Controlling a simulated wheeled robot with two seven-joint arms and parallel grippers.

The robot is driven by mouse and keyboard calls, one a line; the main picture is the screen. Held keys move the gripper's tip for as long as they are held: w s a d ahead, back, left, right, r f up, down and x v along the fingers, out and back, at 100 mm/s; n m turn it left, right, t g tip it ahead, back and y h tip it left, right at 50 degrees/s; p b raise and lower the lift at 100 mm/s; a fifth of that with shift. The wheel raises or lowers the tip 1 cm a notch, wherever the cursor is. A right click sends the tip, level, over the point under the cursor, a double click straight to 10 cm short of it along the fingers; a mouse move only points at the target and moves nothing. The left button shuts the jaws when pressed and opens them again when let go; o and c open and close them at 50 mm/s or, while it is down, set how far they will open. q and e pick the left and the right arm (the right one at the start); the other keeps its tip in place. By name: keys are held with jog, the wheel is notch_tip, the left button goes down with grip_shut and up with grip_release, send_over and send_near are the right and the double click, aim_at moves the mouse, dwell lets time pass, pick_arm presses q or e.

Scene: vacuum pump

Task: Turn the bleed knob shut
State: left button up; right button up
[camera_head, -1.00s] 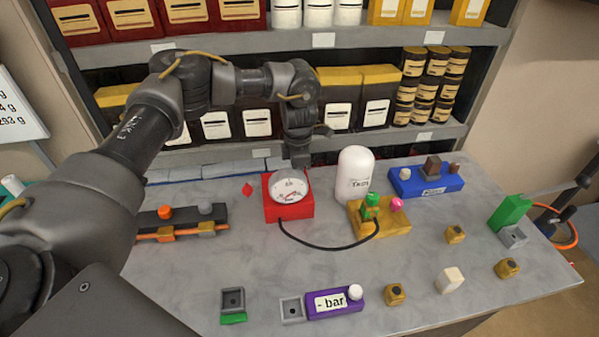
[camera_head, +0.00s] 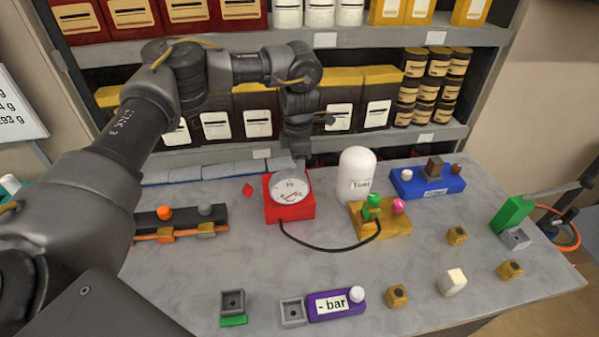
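No knob in view carries a readable bleed label. A pink knob (camera_head: 398,206) and a green fitting (camera_head: 371,207) sit on a yellow block (camera_head: 396,228) at the centre right. A red box with a round white gauge (camera_head: 290,188) stands left of it, joined to the block by a black cable. A white labelled cylinder (camera_head: 357,175) stands behind the yellow block. My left gripper (camera_head: 299,160) points down just behind the gauge, apart from the pink knob; its fingertips are largely hidden, so its opening is unclear. My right gripper is not in view.
A black block with orange and grey knobs (camera_head: 166,212) is at left. A blue block (camera_head: 427,183) is back right. A purple "- bar" block (camera_head: 335,304) is in front. Shelves of jars and boxes (camera_head: 438,80) stand behind the table.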

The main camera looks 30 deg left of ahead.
pick_arm(q)
notch_tip(320, 180, up, 7)
jog(key=shift+r, duration=0.2)
dwell(0.5)
